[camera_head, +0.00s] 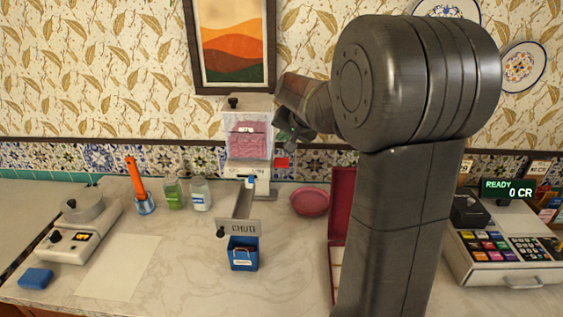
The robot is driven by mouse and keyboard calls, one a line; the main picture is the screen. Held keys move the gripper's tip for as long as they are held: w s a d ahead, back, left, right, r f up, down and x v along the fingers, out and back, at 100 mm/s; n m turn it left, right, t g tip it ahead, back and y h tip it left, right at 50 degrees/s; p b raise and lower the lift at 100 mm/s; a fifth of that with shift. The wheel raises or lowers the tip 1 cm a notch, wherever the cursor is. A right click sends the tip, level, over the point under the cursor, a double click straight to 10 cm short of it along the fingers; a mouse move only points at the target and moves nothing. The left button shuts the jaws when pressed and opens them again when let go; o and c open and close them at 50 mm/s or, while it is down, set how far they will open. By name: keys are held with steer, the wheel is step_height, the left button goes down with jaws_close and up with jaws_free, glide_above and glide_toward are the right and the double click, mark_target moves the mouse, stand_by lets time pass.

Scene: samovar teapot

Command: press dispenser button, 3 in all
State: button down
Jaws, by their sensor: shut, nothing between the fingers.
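The dispenser (246,170) stands at the back of the counter, against the tiled wall. It has a clear hopper with pink contents and a black knob on top. A small blue part (252,181) shows low on its front; I cannot tell if this is the button. A small red square (281,162) sits at its right side. My gripper (290,140) is just right of the hopper, small and partly hidden by my arm. It looks shut and empty. I cannot tell whether it touches the dispenser.
A chute labelled CHUTE (239,226) leads to a blue bin (243,257). Jars (200,194), an orange-handled tool (135,180) and a scale (80,230) stand left. A red bowl (309,202) and register (505,245) are right. My arm hides part of a red case (342,215).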

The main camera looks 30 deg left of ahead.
stand_by(0.9)
steer(key=w+d+m+t+h+b, duration=0.15)
steer(key=w+d, duration=0.35)
steer(key=d, duration=0.5)
steer(key=w+d+t+h, duration=0.1)
steer(key=w+d+h, duration=0.25)
steer(key=d, duration=0.65)
steer(key=w+d+t+h, duration=0.1)
steer(key=w+d, duration=0.4)
steer(key=d, duration=0.5)
steer(key=s+d+r+h, duration=0.1)
steer(key=s+d+h, duration=0.1)
steer(key=d, duration=1)
steer(key=s+d+r+m+h+b, duration=0.1)
steer(key=s+d+h, duration=0.1)
steer(key=d, duration=1)
steer(key=s+d+r+m+h, duration=0.1)
steer(key=d+h, duration=0.3)
steer(key=d, duration=0.9)
steer(key=shift+s+r+g+h+b, duration=0.3)
steer(key=shift+s+r+g+b, duration=0.15)
steer(key=shift+s, duration=0.1)
steer(key=shift+a, duration=0.1)
